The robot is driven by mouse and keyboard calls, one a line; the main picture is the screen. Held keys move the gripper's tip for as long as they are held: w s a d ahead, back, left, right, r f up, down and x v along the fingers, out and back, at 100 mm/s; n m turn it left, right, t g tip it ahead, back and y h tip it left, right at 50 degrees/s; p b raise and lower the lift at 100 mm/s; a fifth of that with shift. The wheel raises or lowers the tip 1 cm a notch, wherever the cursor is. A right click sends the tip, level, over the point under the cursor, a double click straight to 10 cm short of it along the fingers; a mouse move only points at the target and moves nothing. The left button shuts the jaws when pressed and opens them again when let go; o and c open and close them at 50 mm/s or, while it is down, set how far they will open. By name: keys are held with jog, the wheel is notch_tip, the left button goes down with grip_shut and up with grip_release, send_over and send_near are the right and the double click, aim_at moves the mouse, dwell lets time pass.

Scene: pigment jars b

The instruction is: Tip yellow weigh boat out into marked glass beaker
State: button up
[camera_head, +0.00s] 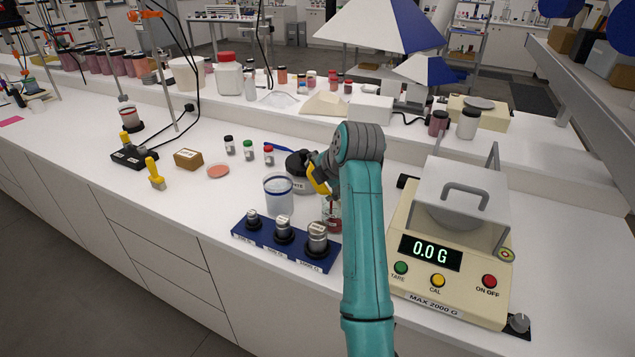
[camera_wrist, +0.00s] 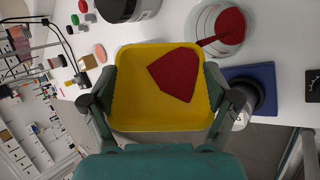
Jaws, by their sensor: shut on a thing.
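My gripper (camera_wrist: 158,92) is shut on the yellow weigh boat (camera_wrist: 130,112), with a finger at each side. The boat holds a red powder heap (camera_wrist: 178,75) toward its upper right. Beyond the boat's upper right edge, a round clear glass vessel (camera_wrist: 203,20) shows red inside, with a red streak reaching toward the boat. In the head view, the boat (camera_head: 318,178) looks tilted, partly hidden by my gripper. A clear beaker (camera_head: 279,195) stands to its left. A small glass with red (camera_head: 333,217) stands below it, partly hidden by my arm. Beaker markings are unreadable.
A blue block (camera_head: 285,250) with metal weights stands in front. A balance (camera_head: 450,240) reading 0.0 G is right of my arm. A dark-lidded jar (camera_head: 298,165) stands close behind the boat. Small capped jars (camera_head: 248,150) and a cardboard box (camera_head: 188,159) lie farther left.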

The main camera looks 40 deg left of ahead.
jog(key=shift+w+d+m+g+y, duration=0.45)
jog(key=shift+w+m+g+y, duration=0.3)
jog(key=shift+g, duration=0.3)
jog(key=shift+w+d+m+g+y, duration=0.55)
jog(key=shift+w+g+y, duration=0.25)
jog(key=shift+g+y, duration=0.25)
jog(key=shift+w+d+m+g+y, duration=0.4)
jog(key=shift+w+m+g+y, duration=0.35)
jog(key=shift+g, duration=0.35)
jog(key=shift+r, duration=0.1)
